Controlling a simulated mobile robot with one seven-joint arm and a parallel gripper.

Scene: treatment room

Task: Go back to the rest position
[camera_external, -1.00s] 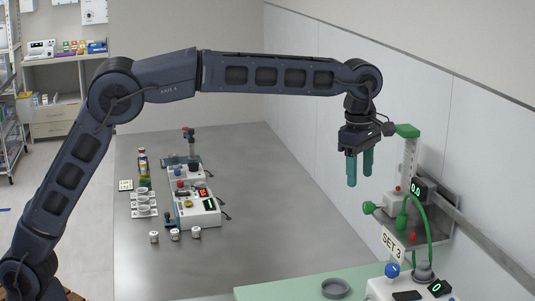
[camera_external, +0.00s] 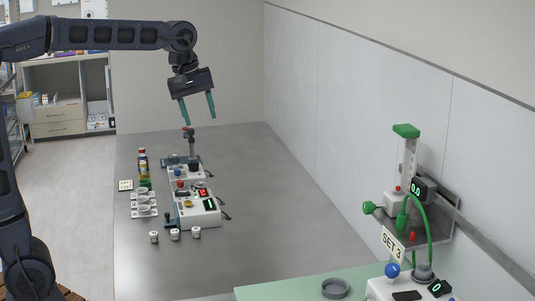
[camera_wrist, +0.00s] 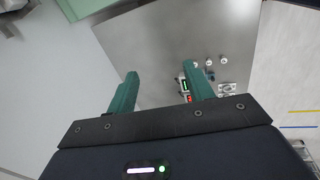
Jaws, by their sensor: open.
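My gripper (camera_external: 197,109) is open and empty, with two green fingers pointing down. In the external view it hangs in the air above the far part of the grey metal table (camera_external: 285,200), over the white device with displays (camera_external: 205,213). The wrist view shows the same open fingers (camera_wrist: 160,92) spread apart, with the table top (camera_wrist: 165,45) and the small device (camera_wrist: 184,90) far below, the device partly hidden behind one finger. Nothing is between the fingers.
On the table stand bottles (camera_external: 143,163), small cups on a white rack (camera_external: 143,205) and several small jars (camera_external: 175,235). At the right, a wall shelf (camera_external: 435,222) holds a green-topped column (camera_external: 407,150). A green surface (camera_external: 290,287) is in front. The table's right side is clear.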

